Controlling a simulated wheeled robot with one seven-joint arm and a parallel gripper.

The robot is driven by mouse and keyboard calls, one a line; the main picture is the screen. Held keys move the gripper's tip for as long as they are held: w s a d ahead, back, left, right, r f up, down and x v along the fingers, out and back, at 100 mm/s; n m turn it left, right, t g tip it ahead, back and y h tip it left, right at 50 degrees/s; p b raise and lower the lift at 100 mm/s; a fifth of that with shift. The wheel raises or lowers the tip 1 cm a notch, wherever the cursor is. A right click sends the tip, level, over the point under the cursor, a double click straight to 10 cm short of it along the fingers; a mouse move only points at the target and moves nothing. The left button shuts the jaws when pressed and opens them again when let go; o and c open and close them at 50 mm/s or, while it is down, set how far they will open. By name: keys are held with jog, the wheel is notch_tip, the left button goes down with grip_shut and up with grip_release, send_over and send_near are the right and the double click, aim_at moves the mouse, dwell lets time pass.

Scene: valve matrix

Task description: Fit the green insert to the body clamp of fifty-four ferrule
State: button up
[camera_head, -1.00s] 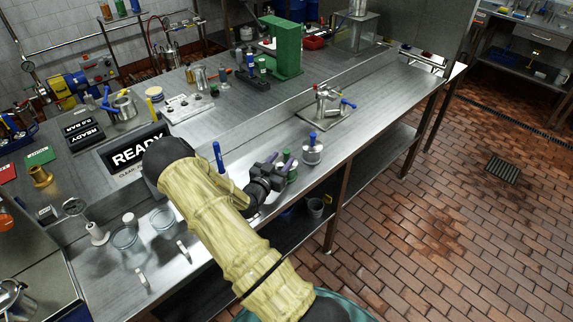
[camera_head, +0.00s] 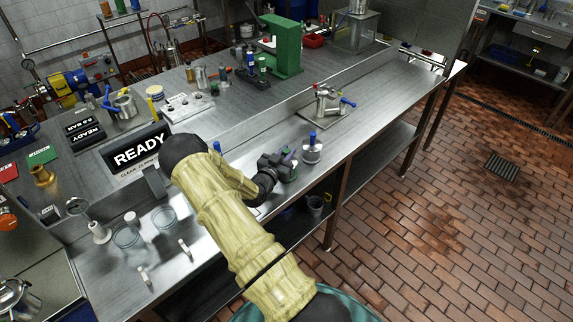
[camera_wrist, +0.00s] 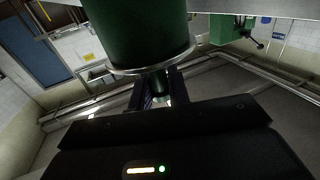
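The green insert (camera_head: 291,173) stands upright near the front edge of the bench, partly hidden by my gripper (camera_head: 288,156). In the wrist view the green insert (camera_wrist: 140,30) is large and close, with a metal rim below its green body and a narrower stem. My gripper's fingers (camera_wrist: 160,92) stand apart on either side of that stem; firm contact does not show. A silver clamp-like fitting (camera_head: 327,103) with red and blue handles sits on a plate farther right along the bench. I cannot read a label that marks it as fifty-four.
A blue-topped metal piece (camera_head: 312,150) stands just right of my gripper. A blue handle (camera_head: 217,147) rises behind my arm. A green press-like frame (camera_head: 283,45) stands farther back. Bare bench lies between the blue-topped piece and the clamp fitting. Glass jars (camera_head: 128,237) stand at left.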

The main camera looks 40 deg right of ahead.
grip_shut()
jog(key=shift+r, duration=0.1)
dwell(1.1)
jog(key=shift+r, duration=0.15)
notch_tip(320, 180, up, 10)
jog(key=shift+f+b, duration=0.15)
jog(key=shift+b, duration=0.85)
jog(key=shift+w, duration=0.1)
